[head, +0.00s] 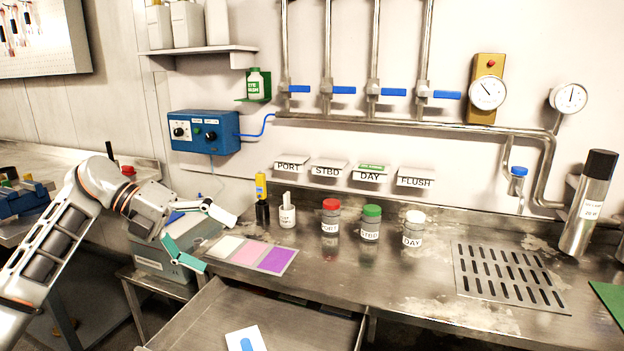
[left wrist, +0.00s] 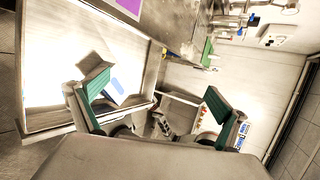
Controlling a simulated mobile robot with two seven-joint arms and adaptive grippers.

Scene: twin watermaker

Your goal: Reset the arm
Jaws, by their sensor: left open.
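My left arm comes in from the left in the head view. Its gripper (head: 208,238) is open and empty, with teal finger pads, beside the left end of the steel counter and above a grey box (head: 160,262). In the left wrist view the two fingers of the gripper (left wrist: 150,105) are spread wide apart with nothing between them. My right gripper does not show in either view.
The steel counter (head: 420,285) carries a colour card (head: 250,252), jars with red (head: 331,215), green (head: 371,222) and white (head: 414,229) lids, and a flask (head: 588,205). An open drawer (head: 200,318) holding a white card (head: 245,340) juts out below.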

